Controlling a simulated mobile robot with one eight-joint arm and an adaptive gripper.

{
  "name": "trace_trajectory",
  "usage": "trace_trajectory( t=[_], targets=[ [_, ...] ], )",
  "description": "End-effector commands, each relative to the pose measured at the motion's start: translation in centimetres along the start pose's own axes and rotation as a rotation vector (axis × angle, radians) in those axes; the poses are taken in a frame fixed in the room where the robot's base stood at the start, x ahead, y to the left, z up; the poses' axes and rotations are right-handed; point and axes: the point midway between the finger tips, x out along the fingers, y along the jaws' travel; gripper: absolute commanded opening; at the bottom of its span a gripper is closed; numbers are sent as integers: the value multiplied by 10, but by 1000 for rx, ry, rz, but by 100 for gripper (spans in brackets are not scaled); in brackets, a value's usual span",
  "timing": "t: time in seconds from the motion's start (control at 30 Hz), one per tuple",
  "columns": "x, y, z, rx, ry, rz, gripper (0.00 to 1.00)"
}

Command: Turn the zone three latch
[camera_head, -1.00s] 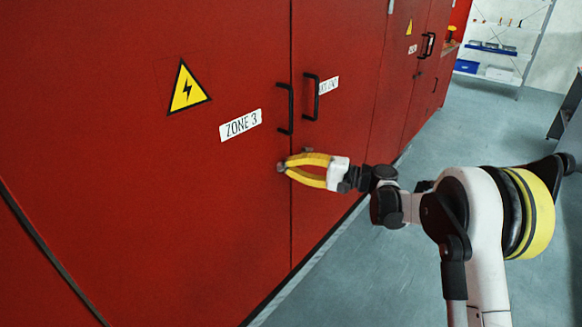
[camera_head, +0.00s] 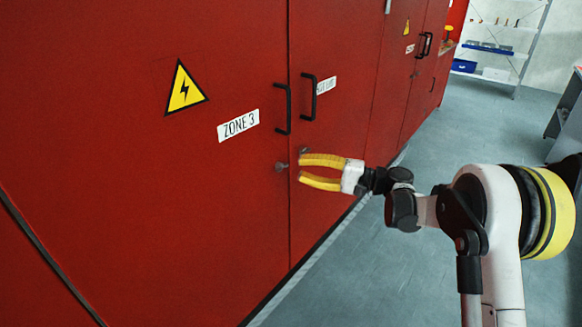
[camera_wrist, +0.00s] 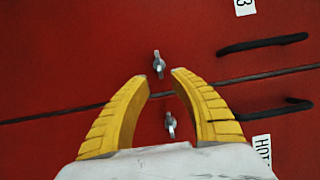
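The zone three latch (camera_head: 281,167) is a small grey knob on the red door, below the black handle (camera_head: 283,109) and the ZONE 3 label (camera_head: 238,125). In the wrist view the latch (camera_wrist: 158,64) shows as a grey wing knob just beyond the fingertips. My gripper (camera_head: 301,168) has yellow ribbed fingers, open and empty, with its tips just to the right of the latch and apart from it. In the wrist view the gap between the fingers (camera_wrist: 160,75) lines up with the latch. A second latch (camera_wrist: 170,124), on the adjoining door, lies between the fingers in that view.
The adjoining door has its own black handle (camera_head: 309,97) and a white label (camera_head: 326,84). A yellow warning triangle (camera_head: 185,88) is on the zone three door. Clear grey floor (camera_head: 470,130) lies right of the cabinets, with a shelf (camera_head: 500,45) at the back.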

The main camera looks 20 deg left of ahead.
Motion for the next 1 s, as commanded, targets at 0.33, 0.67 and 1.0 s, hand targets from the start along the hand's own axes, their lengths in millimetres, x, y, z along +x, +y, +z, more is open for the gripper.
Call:
trace_trajectory(
  t=[0.33, 0.67, 1.0],
  targets=[
    [-66, 0, 0, 0, 1, 0, 28],
    [-74, 0, 0, 0, -1, 0, 28],
    [-81, -23, 16, -11, 60, 146, 28]
  ],
)
